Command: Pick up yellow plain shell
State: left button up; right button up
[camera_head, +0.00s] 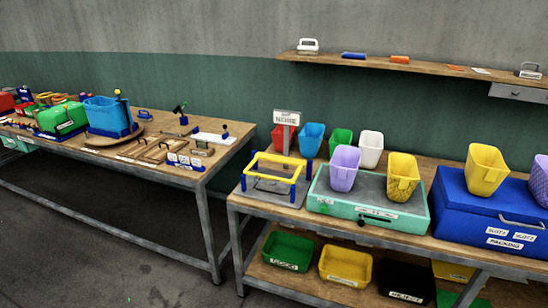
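A yellow shell (486,169) with plain-looking sides stands on the blue box at the right, tapering toward its base. A second yellow shell (402,178) stands on the right part of the green press box; its lower side looks marked or textured. Neither of my grippers is in view, and nothing touches either shell.
The blue box (470,218) and green press box (340,203) stand on the right bench. A lilac shell (345,168) is left of the marked yellow one; a purple patterned shell (541,180) is at the right edge. A yellow frame (276,172) stands left.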

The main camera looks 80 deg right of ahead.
aim_at(485, 169)
jog(key=z, duration=2)
jog(key=l+z, duration=0.15)
jog(key=z, duration=0.35)
jog(key=l+z, duration=0.2)
jog(key=z, duration=0.25)
jog(key=i+l+z, duration=0.1)
jog(key=z, duration=0.4)
jog(key=i+l+z, duration=0.1)
jog(key=z, duration=0.4)
jog(key=i+l+z, duration=0.15)
jog(key=z, duration=0.25)
jog(key=i+z, duration=0.3)
jog(key=z, duration=0.15)
jog(key=i+z, duration=0.2)
jog(key=i, duration=0.6)
jog(key=u, duration=1.45)
